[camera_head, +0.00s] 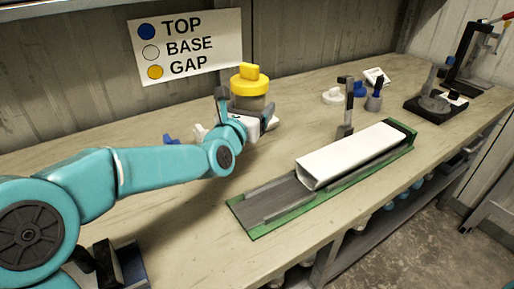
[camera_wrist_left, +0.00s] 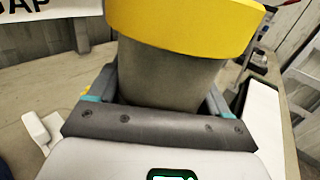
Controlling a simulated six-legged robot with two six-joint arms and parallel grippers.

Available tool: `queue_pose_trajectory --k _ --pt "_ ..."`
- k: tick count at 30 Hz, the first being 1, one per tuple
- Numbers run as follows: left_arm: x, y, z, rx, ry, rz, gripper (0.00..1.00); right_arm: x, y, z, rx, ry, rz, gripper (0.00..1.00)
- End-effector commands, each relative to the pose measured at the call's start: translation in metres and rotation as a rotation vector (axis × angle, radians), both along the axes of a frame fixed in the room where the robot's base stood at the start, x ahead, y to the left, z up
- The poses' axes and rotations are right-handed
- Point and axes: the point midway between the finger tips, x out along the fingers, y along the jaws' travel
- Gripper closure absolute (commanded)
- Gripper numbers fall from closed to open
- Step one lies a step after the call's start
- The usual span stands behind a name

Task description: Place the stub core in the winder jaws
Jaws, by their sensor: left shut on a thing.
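My left gripper (camera_head: 246,118) is shut on a short grey-brown cylinder (camera_head: 250,102) with a yellow knobbed cap (camera_head: 249,82) on top, which looks like the stub core. It is upright near the back of the bench; I cannot tell if it touches the bench. In the left wrist view, the fingers flank the cylinder (camera_wrist_left: 165,75) below the yellow cap (camera_wrist_left: 185,22). The winder jaws are not clear to me; a grey device on a black base (camera_head: 425,106) stands at the right. My right gripper is not in view.
A white trough-shaped liner (camera_head: 350,153) lies on a green-edged tray (camera_head: 262,232) at the bench front. A grey post (camera_head: 348,112) stands behind it. White (camera_head: 333,96) and blue (camera_head: 360,90) caps lie at the back. A black stand (camera_head: 468,55) is far right.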

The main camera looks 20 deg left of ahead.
Motion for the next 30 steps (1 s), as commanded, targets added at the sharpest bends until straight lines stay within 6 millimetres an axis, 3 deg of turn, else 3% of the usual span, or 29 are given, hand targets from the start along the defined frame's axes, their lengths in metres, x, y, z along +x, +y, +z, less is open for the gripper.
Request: queue_pose_trajectory --k 3,6,11,18,30 --pt "0.001 0.001 -0.03 0.001 -0.002 0.002 0.8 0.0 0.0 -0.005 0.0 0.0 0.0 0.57" --pt "0.002 0.001 -0.046 0.0 -0.004 0.001 0.8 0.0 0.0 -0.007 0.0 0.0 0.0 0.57" --pt "0.003 0.001 -0.059 0.0 -0.006 0.001 0.8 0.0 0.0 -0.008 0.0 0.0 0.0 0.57" --pt "0.004 0.002 -0.094 -0.001 -0.005 0.001 0.8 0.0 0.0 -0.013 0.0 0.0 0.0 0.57" --pt "0.004 0.002 -0.101 0.0 -0.007 0.001 0.8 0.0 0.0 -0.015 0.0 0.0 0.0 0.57"
